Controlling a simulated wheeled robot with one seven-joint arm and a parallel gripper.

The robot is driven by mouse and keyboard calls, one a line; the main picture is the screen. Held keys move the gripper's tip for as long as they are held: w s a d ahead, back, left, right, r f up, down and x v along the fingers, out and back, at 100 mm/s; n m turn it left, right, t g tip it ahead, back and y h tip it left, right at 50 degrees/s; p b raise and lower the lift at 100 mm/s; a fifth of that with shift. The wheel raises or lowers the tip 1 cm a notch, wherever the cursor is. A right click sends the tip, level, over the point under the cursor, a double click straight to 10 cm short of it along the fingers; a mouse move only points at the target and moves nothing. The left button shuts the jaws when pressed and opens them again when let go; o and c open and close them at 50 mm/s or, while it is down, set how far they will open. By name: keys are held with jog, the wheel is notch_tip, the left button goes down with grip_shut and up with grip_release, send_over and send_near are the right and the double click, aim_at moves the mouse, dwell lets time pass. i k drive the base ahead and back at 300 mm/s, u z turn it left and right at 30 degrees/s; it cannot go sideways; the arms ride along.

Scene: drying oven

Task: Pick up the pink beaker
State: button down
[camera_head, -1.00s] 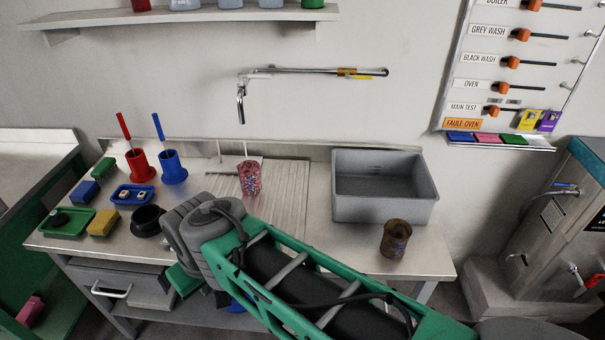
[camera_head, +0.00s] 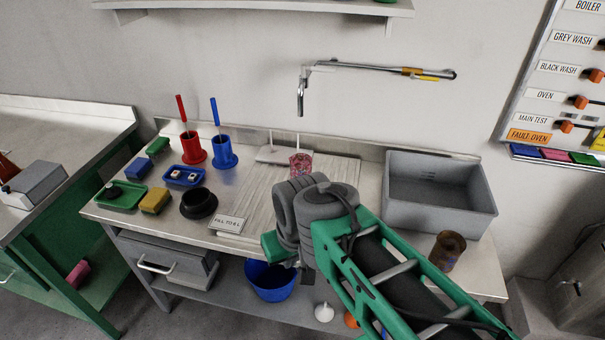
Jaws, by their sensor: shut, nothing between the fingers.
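The pink beaker (camera_head: 300,163) stands upright near the back of the bench, on a ribbed draining area below the wall tap. It looks pink-red and speckled, and my arm's grey joint covers its lower part. My arm reaches in from the lower right, with that joint in front of the beaker in the picture. The fingers of my gripper are not visible, so I cannot see where they are relative to the beaker.
A grey sink basin (camera_head: 440,190) and a brown jar (camera_head: 447,250) are on the right. Red (camera_head: 192,148) and blue (camera_head: 223,152) holders, a black bowl (camera_head: 198,203) and trays fill the left. A tap (camera_head: 370,70) juts above. A blue bucket (camera_head: 272,280) sits below.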

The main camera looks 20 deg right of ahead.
aim_at(301, 164)
jog(key=u, duration=2.05)
jog(key=k, duration=0.7)
jog(key=z, duration=0.6)
jog(key=i, duration=1)
jog(key=u, duration=0.05)
